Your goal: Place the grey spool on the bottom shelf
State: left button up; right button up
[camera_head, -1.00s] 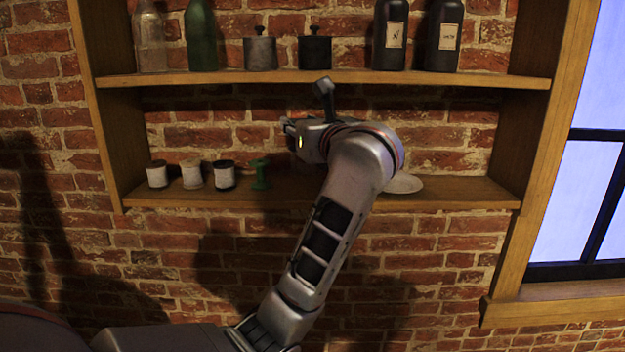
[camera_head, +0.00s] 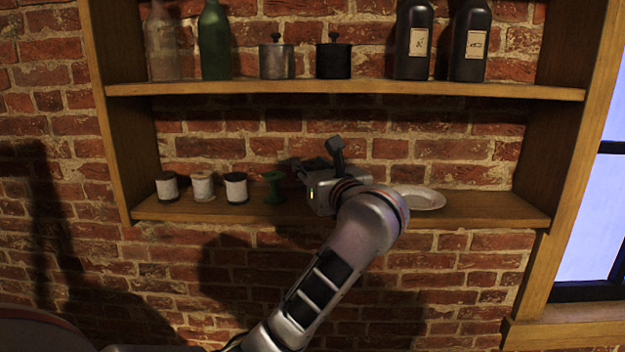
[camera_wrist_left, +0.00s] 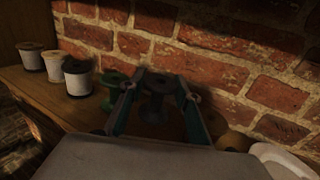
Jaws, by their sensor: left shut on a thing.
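The dark grey spool (camera_wrist_left: 156,92) is between the fingers of my left gripper (camera_wrist_left: 157,104) in the left wrist view, upright, with the brick wall behind it. In the head view my left gripper (camera_head: 299,170) is low over the bottom shelf (camera_head: 460,212), to the right of the green spool. The gripper and wrist hide the grey spool there. I cannot tell whether its base touches the shelf. My right gripper is in neither view.
On the bottom shelf, a green spool (camera_head: 274,187) and several white-wound spools (camera_head: 236,188) stand to the left; a white plate (camera_head: 420,198) lies to the right. The upper shelf (camera_head: 350,89) holds bottles and lidded pots above my wrist.

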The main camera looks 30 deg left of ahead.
pick_arm(q)
jog(key=shift+f, duration=1.25)
jog(key=shift+f, duration=0.15)
jog(key=o, duration=0.7)
jog(key=shift+o, duration=0.2)
